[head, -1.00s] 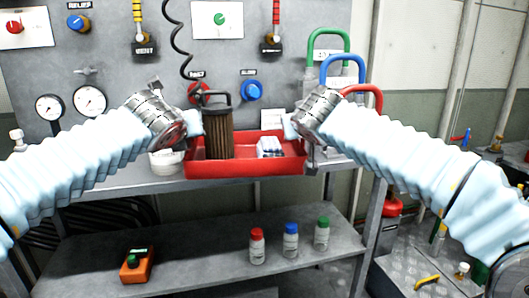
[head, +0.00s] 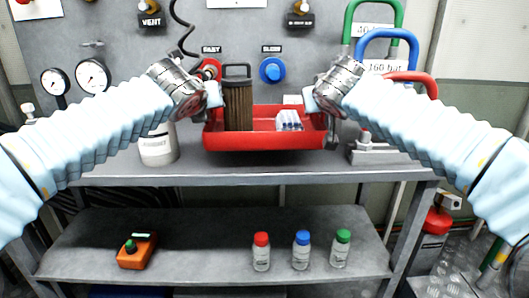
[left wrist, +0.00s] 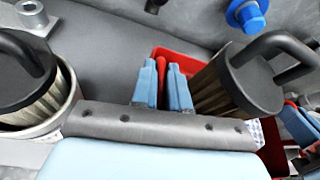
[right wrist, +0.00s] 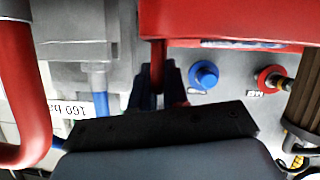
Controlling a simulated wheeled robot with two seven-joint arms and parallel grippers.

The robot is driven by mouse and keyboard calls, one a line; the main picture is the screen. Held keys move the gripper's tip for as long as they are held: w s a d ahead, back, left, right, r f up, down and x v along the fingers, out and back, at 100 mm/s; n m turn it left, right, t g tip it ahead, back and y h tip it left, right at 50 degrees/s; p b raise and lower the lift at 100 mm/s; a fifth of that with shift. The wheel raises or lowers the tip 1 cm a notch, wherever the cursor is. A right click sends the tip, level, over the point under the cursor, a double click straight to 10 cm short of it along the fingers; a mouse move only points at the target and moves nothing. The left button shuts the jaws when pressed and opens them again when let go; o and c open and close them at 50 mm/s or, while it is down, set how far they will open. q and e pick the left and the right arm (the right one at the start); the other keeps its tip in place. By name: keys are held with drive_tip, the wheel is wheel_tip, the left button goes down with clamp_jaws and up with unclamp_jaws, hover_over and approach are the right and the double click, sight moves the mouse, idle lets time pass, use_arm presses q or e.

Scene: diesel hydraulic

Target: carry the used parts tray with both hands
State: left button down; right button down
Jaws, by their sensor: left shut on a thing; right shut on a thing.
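The red parts tray (head: 265,142) is in the head view, held level between my grippers above the workbench. A brown pleated filter (head: 238,107) with a dark handle stands in its left part, and a small white and blue bundle (head: 289,120) lies in its right part. My left gripper (head: 214,95) is shut on the tray's left end; in the left wrist view its blue fingers (left wrist: 161,82) pinch a red edge. My right gripper (head: 311,101) is shut on the right end; in the right wrist view its fingers (right wrist: 158,85) close around a red part. The tray's underside is hidden.
A white pot (head: 158,147) stands on the bench (head: 250,175) left of the tray. The panel with gauges and knobs is behind. Bottles and an orange box (head: 137,252) sit on the lower shelf.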

sight(210, 122)
use_arm(q)
drive_tip(key=shift+f, duration=0.1)
use_arm(e)
drive_tip(key=shift+f, duration=0.1)
